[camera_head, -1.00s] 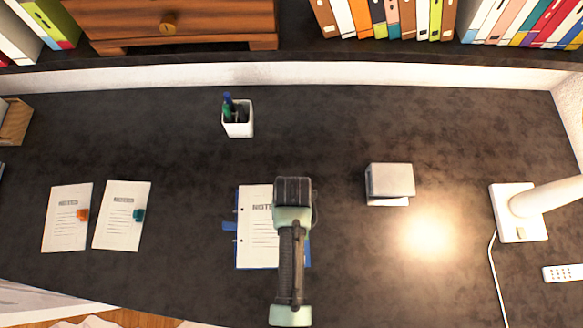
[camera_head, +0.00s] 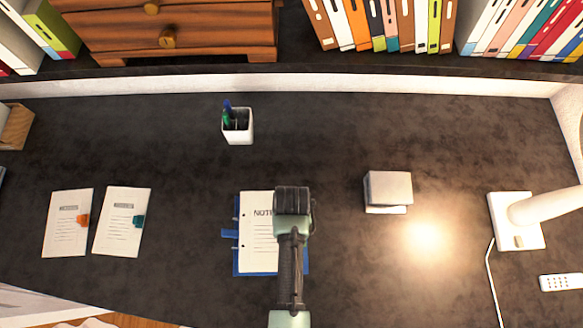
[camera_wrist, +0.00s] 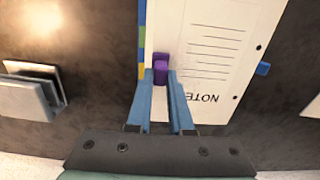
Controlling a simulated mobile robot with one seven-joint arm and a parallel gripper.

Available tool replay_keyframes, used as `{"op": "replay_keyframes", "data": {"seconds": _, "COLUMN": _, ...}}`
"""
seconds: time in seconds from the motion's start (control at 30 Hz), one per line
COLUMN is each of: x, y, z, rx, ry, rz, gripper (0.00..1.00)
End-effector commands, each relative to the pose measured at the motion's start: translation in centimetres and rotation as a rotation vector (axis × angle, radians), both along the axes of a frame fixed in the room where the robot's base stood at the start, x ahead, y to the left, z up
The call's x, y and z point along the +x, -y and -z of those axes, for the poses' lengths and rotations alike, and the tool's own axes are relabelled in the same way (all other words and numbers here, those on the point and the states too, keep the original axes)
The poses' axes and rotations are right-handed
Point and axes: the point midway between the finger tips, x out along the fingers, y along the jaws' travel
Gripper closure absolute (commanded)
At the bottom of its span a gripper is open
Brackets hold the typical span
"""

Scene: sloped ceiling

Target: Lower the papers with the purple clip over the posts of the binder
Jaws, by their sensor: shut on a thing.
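The white "NOTE" papers (camera_head: 258,235) lie flat over the blue binder (camera_head: 229,234), whose blue shows along their left and bottom edges. In the wrist view the papers (camera_wrist: 215,45) show two dark spots along one edge, beside the binder's blue tab (camera_wrist: 262,69). My gripper (camera_wrist: 161,78) is shut on the purple clip (camera_wrist: 161,62) at the opposite edge. My arm covers the clip and the right part of the papers in the head view. I cannot tell how high the papers are above the posts.
Two sheets with an orange clip (camera_head: 83,220) and a teal clip (camera_head: 138,221) lie at the left.

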Motion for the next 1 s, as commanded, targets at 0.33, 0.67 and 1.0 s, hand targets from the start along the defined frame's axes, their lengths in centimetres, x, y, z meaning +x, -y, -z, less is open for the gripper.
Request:
{"op": "replay_keyframes", "data": {"seconds": 0.33, "x": 0.0, "y": 0.0, "z": 1.6, "rx": 0.0, "ry": 0.0, "rz": 0.0, "gripper": 1.0}}
{"op": "replay_keyframes", "data": {"seconds": 0.67, "x": 0.1, "y": 0.0, "z": 2.9, "rx": 0.0, "ry": 0.001, "rz": 0.0, "gripper": 1.0}}
{"op": "replay_keyframes", "data": {"seconds": 1.0, "x": 0.0, "y": 0.0, "z": 4.2, "rx": 0.0, "ry": 0.0, "rz": 0.0, "gripper": 1.0}}
